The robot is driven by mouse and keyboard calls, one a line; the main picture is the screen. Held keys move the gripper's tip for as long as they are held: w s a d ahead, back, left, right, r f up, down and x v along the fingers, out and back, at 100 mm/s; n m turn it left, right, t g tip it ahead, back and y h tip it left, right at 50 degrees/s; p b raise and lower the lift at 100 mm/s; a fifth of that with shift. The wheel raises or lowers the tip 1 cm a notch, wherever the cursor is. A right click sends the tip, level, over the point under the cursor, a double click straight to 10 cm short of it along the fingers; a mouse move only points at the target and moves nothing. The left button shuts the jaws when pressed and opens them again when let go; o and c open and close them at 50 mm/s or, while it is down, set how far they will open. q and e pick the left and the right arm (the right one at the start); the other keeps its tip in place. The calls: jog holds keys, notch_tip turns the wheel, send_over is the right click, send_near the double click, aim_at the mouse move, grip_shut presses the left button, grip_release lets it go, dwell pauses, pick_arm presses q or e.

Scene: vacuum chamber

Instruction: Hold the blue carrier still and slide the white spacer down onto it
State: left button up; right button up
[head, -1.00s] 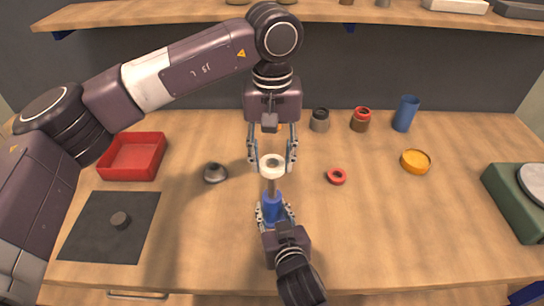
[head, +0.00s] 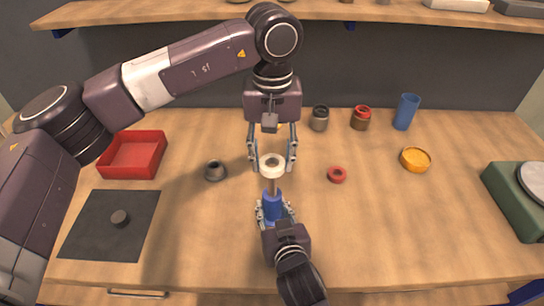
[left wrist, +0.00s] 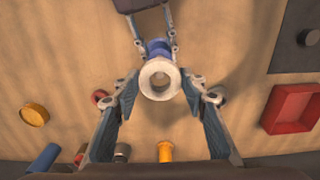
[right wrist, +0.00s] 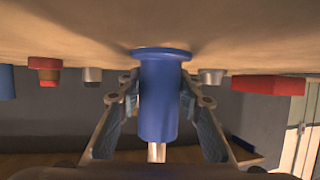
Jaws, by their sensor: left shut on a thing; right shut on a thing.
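The white spacer (head: 272,166) is a ring with a round hole, between the fingertips of my left gripper (head: 272,159), which is shut on it. It also shows in the left wrist view (left wrist: 160,79). Below it stands the blue carrier (head: 272,207), upright, with a thin metal rod (head: 272,187) rising towards the spacer. The spacer is above the blue body and apart from it. I cannot tell whether the rod's tip is inside the hole. My right gripper (head: 274,212) is shut on the carrier. The right wrist view shows the blue body (right wrist: 160,100) between its fingers.
A grey cone-shaped part (head: 215,172) lies left of the grippers and a red ring (head: 337,175) right. A red tray (head: 133,176) and dark mat (head: 85,235) are at left. Jars, a blue cup (head: 405,112), an orange dish (head: 415,159) and a green device (head: 515,205) are at right.

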pick_arm(q)
jog(key=shift+f, duration=1.1)
jog(key=o, duration=1.1)
jog(key=shift+o, duration=0.3)
jog(key=o, duration=0.4)
jog(key=shift+r, duration=3.55)
